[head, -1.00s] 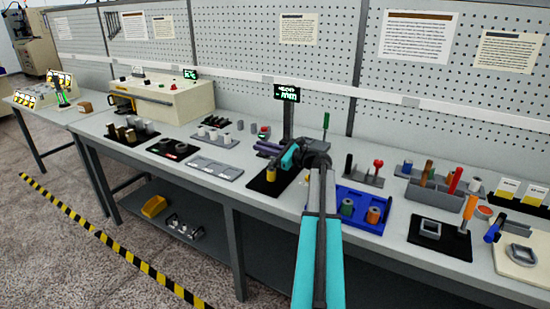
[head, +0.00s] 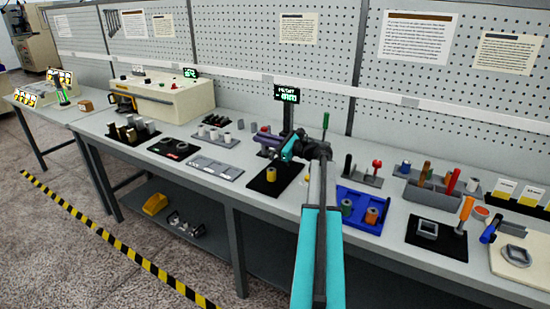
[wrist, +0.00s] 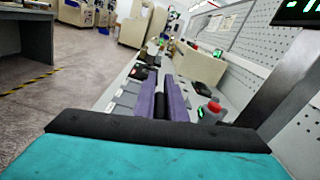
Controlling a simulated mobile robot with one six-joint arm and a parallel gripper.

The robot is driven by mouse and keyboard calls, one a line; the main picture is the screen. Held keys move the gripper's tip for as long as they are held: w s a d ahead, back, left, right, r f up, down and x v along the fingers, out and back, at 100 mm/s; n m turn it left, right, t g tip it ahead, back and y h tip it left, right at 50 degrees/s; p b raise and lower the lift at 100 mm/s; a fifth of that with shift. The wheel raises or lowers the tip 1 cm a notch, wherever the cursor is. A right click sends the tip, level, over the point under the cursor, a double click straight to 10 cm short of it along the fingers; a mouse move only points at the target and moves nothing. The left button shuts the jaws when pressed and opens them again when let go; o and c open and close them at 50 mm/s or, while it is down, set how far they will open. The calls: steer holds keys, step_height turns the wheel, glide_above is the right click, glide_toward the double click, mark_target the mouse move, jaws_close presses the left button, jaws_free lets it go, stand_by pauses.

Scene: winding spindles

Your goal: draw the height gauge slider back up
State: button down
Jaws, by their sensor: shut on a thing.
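The height gauge shows in the head view as a dark upright column (head: 287,122) with a lit display (head: 287,95) on top and a black base (head: 262,188). My gripper (head: 264,141), with purple fingers, is in front of the column and well above the base. In the wrist view, my gripper (wrist: 163,88) is shut on a narrow black piece (wrist: 161,108), which I take for the gauge's slider. My wrist hides most of it in the head view. A yellow spool (head: 271,174) stands upright on the base, with a clear gap below my gripper.
A blue tray (head: 345,222) with spools lies right of the gauge, with a red-knobbed stand (head: 376,168) behind it. A grey plate (head: 215,168) and a block of grey pegs lie to the left. A pegboard (head: 270,50) closes off the back.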

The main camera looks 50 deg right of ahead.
step_height(320, 180, up, 11)
steer(key=p, duration=0.6)
steer(key=shift+f+p, duration=0.15)
steer(key=shift+p, duration=0.15)
stand_by(1.4)
steer(key=c, duration=1.8)
jaws_free()
steer(key=shift+s, duration=0.15)
steer(key=shift+p+v, duration=0.45)
steer(key=shift+v, duration=2.95)
